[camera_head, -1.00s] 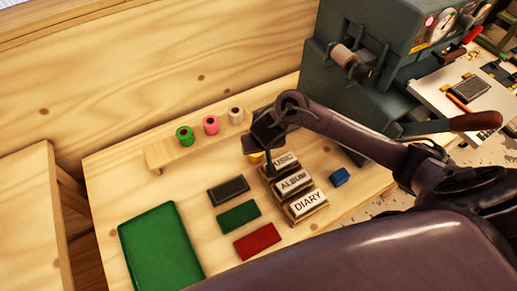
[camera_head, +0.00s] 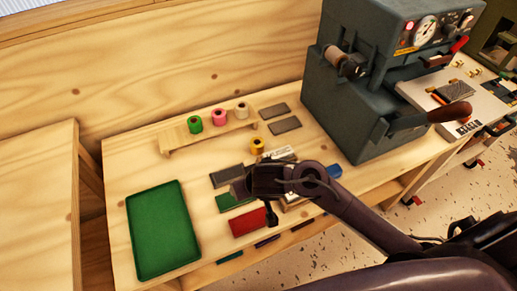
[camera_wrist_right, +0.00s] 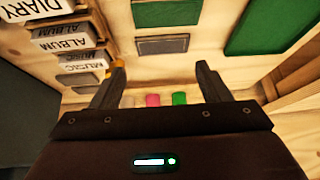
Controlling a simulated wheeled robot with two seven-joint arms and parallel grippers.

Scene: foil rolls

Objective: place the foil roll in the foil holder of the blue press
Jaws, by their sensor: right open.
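Green (camera_head: 194,124), pink (camera_head: 219,117) and white (camera_head: 242,110) foil rolls stand in a row on a low wooden rack (camera_head: 185,138). A yellow foil roll (camera_head: 257,145) stands apart on the table, nearer me. The blue-grey press (camera_head: 350,112) stands at the right; a brownish roll (camera_head: 338,57) sits on the holder at its left side. My right gripper (camera_head: 270,215) is above the table near the red block, short of the rolls. In the right wrist view it is open and empty (camera_wrist_right: 160,85), with the pink (camera_wrist_right: 152,99) and green (camera_wrist_right: 179,98) rolls beyond its fingers. My left gripper is out of view.
A green tray (camera_head: 132,235) lies at the left front. Grey, green and red blocks (camera_head: 246,222) lie beside my right gripper. Labelled blocks, ALBUM (camera_wrist_right: 62,47) among them, are partly hidden by my arm in the head view. A lever (camera_head: 450,112) juts from the press.

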